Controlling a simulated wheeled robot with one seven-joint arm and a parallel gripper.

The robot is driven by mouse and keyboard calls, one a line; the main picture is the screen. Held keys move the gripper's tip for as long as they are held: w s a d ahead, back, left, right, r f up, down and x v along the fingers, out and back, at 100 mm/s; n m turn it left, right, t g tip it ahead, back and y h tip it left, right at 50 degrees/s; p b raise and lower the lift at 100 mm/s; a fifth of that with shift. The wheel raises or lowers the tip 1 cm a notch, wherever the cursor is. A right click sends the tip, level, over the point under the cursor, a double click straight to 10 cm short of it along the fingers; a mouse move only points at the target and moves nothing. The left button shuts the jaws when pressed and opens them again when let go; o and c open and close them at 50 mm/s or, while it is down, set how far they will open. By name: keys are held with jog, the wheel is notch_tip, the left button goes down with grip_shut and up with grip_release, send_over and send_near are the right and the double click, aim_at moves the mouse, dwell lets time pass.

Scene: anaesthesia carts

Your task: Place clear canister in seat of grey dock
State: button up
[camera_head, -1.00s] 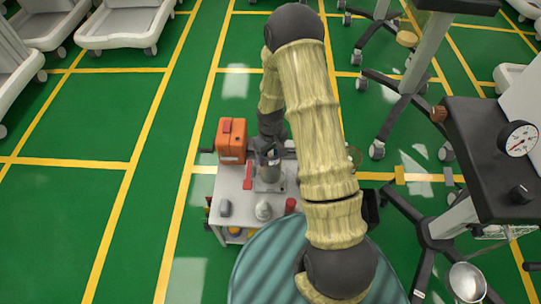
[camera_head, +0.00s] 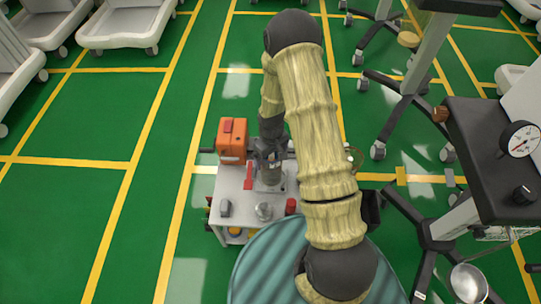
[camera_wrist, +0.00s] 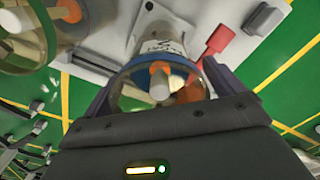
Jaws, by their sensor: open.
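A clear canister (camera_wrist: 150,82) with a blue ring, an orange part and a white stem inside is between my fingers in the wrist view. In the head view it is a greyish cylinder (camera_head: 270,177) on the cart. My gripper (camera_wrist: 158,90) is open around its upper part; contact with the fingers is unclear. In the head view my gripper (camera_head: 268,160) is at the cart's back. A pale grey body with writing (camera_wrist: 160,40) shows beyond the blue ring; I cannot tell whether it is the dock. How the canister is seated is hidden.
An orange box (camera_head: 232,141) stands at the cart's back left. A red flat piece (camera_wrist: 219,38) lies beside the canister. A second clear vessel (camera_wrist: 35,35) is close at upper left. Small items stand along the cart top's (camera_head: 232,190) front.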

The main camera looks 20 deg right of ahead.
notch_tip(320, 180, up, 12)
jog(key=p, duration=0.2)
jog(key=shift+p, duration=0.3)
jog(key=shift+r, duration=0.15)
jog(key=s+r+m+t, duration=0.2)
jog(key=s+r+m, duration=0.2)
jog(key=s+r, duration=1)
notch_tip(320, 180, up, 3)
jog(key=shift+s+f+t, duration=0.1)
jog(key=shift+s+t, duration=0.1)
jog(key=shift+t, duration=0.1)
